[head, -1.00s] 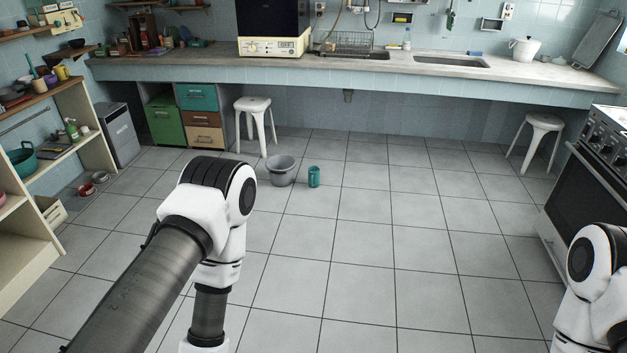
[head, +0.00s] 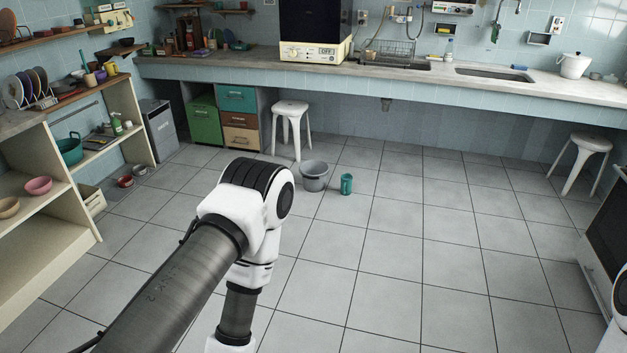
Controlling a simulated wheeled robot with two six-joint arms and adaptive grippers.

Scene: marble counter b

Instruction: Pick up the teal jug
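The teal jug (head: 346,184) appears to be the small upright teal vessel on the tiled floor, just right of a grey bucket (head: 314,176). A narrow gap seems to separate the two. It is too small to make out a handle or spout. My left arm reaches in from the lower left, well short of the jug, and bends down out of the frame. Its gripper is not in view. Only a sliver of my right arm shows at the lower right edge, and its gripper is out of view too.
A white stool (head: 291,122) stands behind the bucket, near the drawers (head: 240,120). An open shelf unit (head: 88,180) lines the left, with a teal pot (head: 70,148) on it. An oven (head: 606,235) and another stool (head: 583,158) are at right. The middle floor is clear.

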